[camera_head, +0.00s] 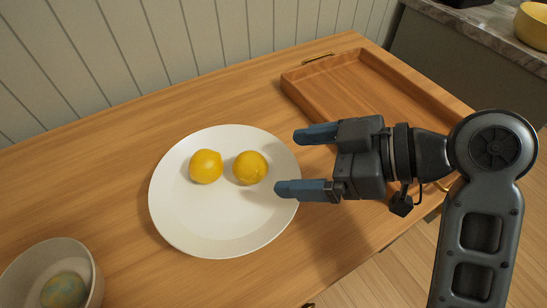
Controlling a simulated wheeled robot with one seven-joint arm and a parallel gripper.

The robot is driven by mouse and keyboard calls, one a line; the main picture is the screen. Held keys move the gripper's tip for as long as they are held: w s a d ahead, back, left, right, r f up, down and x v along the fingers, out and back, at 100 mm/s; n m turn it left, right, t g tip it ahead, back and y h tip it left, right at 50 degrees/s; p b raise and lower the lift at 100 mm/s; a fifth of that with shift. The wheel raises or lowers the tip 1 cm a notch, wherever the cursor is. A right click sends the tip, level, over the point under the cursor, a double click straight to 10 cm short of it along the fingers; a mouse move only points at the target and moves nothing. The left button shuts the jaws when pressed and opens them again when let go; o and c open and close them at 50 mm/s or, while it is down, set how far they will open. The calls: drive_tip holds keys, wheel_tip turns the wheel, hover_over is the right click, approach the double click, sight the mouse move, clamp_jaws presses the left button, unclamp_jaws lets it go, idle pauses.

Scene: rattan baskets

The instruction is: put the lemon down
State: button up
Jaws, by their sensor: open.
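Two yellow lemons lie on a white plate on the wooden table. The left lemon (206,166) and the right lemon (250,167) sit close together in the upper middle of the plate (215,226). I cannot tell which one the task means. My gripper (298,162) is open and empty, with its blue fingertips pointing left. In the picture it overlaps the right edge of the plate, to the right of the right lemon. A gap shows between the fingertips and that lemon. The gripper's height above the plate is hard to judge.
A wooden tray (322,93) with metal handles sits at the back right, partly behind my arm. A pale bowl (27,268) holding a mottled round thing (64,291) stands at the front left. A panelled wall (150,45) borders the table's back. Bare tabletop lies left of the plate.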

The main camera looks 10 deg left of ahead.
drive_tip(key=shift+v, duration=1.25)
